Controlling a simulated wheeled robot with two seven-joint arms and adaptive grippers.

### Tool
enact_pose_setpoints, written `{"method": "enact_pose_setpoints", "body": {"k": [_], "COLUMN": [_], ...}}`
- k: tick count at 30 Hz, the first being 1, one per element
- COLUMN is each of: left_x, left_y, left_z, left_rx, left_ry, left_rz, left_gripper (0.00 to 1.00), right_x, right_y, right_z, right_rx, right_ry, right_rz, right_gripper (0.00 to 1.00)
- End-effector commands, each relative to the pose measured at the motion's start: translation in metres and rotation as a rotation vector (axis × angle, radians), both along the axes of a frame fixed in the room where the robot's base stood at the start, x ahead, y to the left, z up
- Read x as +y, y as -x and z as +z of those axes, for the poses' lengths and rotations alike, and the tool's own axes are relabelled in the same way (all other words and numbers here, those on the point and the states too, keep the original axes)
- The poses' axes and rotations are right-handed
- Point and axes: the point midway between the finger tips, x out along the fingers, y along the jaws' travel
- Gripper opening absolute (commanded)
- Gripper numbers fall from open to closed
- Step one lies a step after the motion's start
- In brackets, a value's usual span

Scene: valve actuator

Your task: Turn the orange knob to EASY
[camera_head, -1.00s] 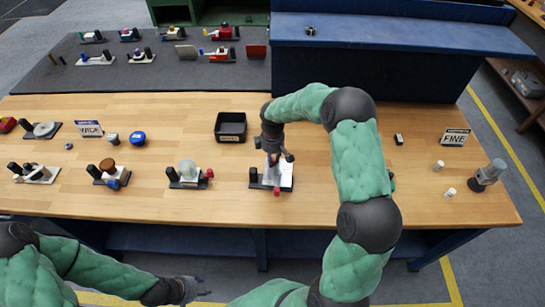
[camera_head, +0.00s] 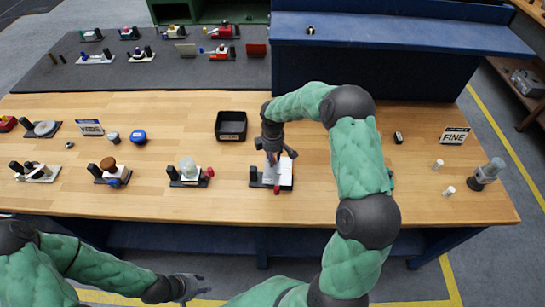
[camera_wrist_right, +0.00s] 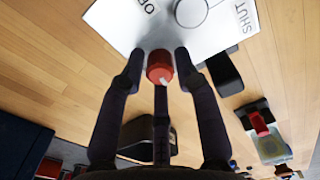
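An orange-brown knob (camera_head: 109,163) stands on a small base with a black post and a blue part, at the left of the bench. No EASY lettering is readable. My right gripper (camera_head: 276,158) is above another device, a white plate (camera_head: 284,172) with a red-ended part (camera_head: 277,189). In the wrist view the right gripper's fingers (camera_wrist_right: 160,52) are spread on either side of the red end (camera_wrist_right: 160,66); contact is not clear. That white plate (camera_wrist_right: 215,35) bears SHUT and a partly hidden word. My left gripper (camera_head: 196,287) is open and empty, low before the bench.
A device with a pale dome (camera_head: 187,166) stands between the orange-brown knob and the right gripper. A black tray (camera_head: 231,126) is behind. A WIDE sign (camera_head: 90,128) and a FINE sign (camera_head: 454,136) stand on the wooden bench (camera_head: 340,205). Bare wood lies along the front.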

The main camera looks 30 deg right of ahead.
Motion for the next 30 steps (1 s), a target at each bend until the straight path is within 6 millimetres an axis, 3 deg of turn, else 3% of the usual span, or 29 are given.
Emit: {"method": "enact_pose_setpoints", "body": {"k": [14, 30], "left_x": [0.0, 0.0], "left_y": [0.0, 0.0], "left_z": [0.0, 0.0], "left_rx": [0.0, 0.0], "left_ry": [0.0, 0.0], "left_rz": [0.0, 0.0], "left_gripper": [0.4, 0.4], "right_x": [0.0, 0.0], "right_y": [-0.001, -0.001], "right_z": [0.008, 0.102], "right_rx": [-0.002, -0.003], "right_ry": [0.001, 0.0], "right_rz": [-0.001, -0.001], "right_gripper": [0.48, 0.48]}}
